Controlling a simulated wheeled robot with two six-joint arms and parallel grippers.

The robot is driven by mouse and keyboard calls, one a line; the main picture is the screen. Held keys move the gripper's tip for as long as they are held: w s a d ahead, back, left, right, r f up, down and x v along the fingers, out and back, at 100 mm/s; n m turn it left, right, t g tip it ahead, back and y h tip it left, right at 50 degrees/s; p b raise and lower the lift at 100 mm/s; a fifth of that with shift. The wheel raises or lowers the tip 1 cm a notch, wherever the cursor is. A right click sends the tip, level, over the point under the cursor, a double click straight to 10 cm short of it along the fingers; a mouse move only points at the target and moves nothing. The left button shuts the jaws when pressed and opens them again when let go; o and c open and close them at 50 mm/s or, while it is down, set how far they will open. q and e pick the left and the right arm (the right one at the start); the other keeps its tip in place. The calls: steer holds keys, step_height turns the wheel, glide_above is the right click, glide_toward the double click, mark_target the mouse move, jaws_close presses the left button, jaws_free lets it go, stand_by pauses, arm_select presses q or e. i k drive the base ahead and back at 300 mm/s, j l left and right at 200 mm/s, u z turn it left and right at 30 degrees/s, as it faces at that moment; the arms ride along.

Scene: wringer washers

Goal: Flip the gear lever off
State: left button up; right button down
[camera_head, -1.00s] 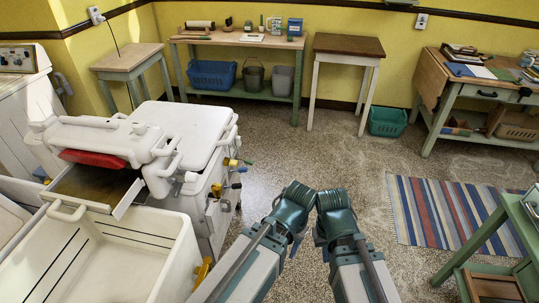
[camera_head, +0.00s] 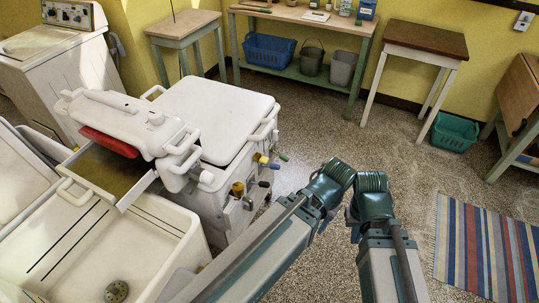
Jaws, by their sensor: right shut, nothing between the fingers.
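The white wringer washer (camera_head: 235,112) stands left of centre with its lid down. On its near right side several small levers and knobs stick out: a yellow-tipped one (camera_head: 262,158), a green-tipped one (camera_head: 283,156), a dark one (camera_head: 265,184) and a brass-coloured one (camera_head: 238,188). I cannot tell which is the gear lever. The white wringer head (camera_head: 130,118) with a red bar sits over the tub's left side. My right gripper (camera_head: 353,220) is small and mostly hidden by my arm, shut and empty, apart from the washer. I cannot make out my left gripper.
A white sink basin (camera_head: 160,235) stands in front of the washer, and another white washer (camera_head: 50,45) is behind it at left. A green bench (camera_head: 295,14), small tables and a teal basket (camera_head: 455,132) line the wall. Speckled floor is clear right of the washer; a striped rug (camera_head: 488,250) lies at right.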

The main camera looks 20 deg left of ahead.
mark_target(274, 167)
steer(key=i+l+u, duration=0.1)
steer(key=i+u, duration=0.25)
steer(key=i+l+u, duration=0.2)
steer(key=u, duration=0.2)
steer(key=i+l+u, duration=0.2)
steer(key=u, duration=0.15)
